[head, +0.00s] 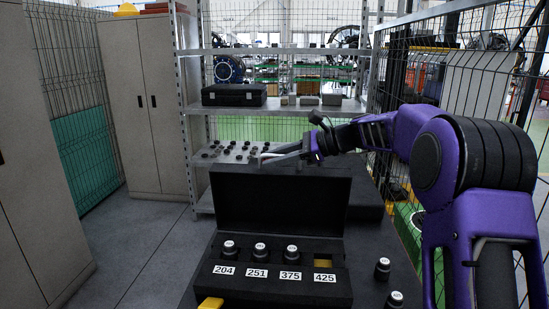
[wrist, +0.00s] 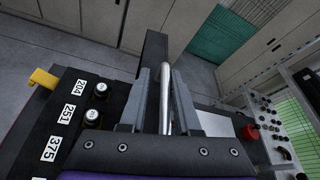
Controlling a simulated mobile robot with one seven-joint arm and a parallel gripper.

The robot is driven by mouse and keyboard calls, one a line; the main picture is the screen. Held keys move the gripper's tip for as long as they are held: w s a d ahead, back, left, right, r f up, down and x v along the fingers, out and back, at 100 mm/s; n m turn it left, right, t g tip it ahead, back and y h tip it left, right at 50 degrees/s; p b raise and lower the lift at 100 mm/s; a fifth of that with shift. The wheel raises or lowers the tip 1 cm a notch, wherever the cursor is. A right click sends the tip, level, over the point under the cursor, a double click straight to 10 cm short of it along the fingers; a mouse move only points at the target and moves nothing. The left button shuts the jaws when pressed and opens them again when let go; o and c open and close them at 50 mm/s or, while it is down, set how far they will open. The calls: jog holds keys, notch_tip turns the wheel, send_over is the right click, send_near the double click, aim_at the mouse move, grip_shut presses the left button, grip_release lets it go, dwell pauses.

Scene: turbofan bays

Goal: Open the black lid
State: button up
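The black lid (head: 281,200) stands upright at the back of the black case (head: 335,291), so the case is open. In the wrist view the lid (wrist: 152,50) shows nearly edge-on, just beyond my fingers. My gripper (head: 268,156) is just above the lid's top edge in the head view. In the wrist view its two grey fingers (wrist: 162,75) are apart. A silvery bar (wrist: 165,100) shows between them; I cannot tell whether they touch it. Silver-topped plugs stand behind labels 204 (head: 224,271), 251 (head: 257,273) and 375 (head: 290,275); the spot behind 425 (head: 324,278) shows yellow.
A yellow piece (head: 210,303) sticks out at the case front. Two loose plugs stand to the right (head: 382,268). Behind are a perforated tray of dark parts (head: 232,152) and a shelf with a black box (head: 234,95). Cabinets (head: 147,105) stand left, beyond clear floor.

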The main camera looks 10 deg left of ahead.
jog(key=shift+o, duration=0.7)
jog(key=v, duration=1.7)
jog(key=shift+d, duration=0.2)
jog(key=shift+r, duration=0.1)
